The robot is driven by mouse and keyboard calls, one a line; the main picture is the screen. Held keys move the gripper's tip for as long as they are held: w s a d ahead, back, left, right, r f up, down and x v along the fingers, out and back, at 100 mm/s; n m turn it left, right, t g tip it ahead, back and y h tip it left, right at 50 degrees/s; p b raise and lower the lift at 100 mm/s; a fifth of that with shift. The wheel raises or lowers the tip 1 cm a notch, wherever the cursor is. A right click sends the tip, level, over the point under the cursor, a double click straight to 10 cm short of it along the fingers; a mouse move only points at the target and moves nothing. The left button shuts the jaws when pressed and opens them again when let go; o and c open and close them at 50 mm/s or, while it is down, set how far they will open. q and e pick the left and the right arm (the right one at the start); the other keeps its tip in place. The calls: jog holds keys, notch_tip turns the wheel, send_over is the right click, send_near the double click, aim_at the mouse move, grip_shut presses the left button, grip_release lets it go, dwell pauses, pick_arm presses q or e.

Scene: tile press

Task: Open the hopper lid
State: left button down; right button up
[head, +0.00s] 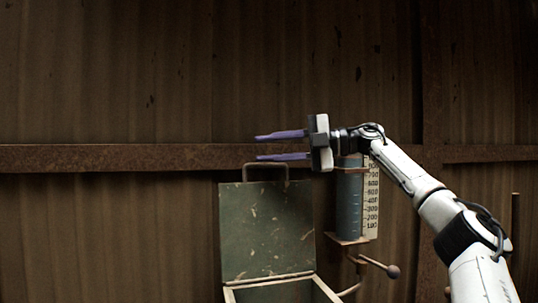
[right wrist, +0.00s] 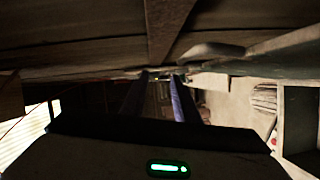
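The hopper is a box with a pale rim (head: 276,280) at the bottom centre of the head view. Its green, scuffed lid (head: 268,232) stands upright, swung open, with a metal loop handle (head: 265,165) on its top edge. My right gripper (head: 282,145) is above the lid with its two purple fingers pointing left, spread apart and with nothing between them. The lower finger is near the handle, and I cannot tell whether they touch. The fingers also show in the right wrist view (right wrist: 160,98), apart. My left gripper is not in view.
A grey measuring cylinder (head: 349,205) with a numbered scale (head: 372,200) stands right of the lid, below my right wrist. A rod with a round knob (head: 393,271) sticks out under it. A rusty corrugated wall with a horizontal beam (head: 120,157) is behind.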

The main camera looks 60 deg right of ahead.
notch_tip(320, 180, up, 6)
jog(key=shift+r, duration=0.15)
dwell(0.7)
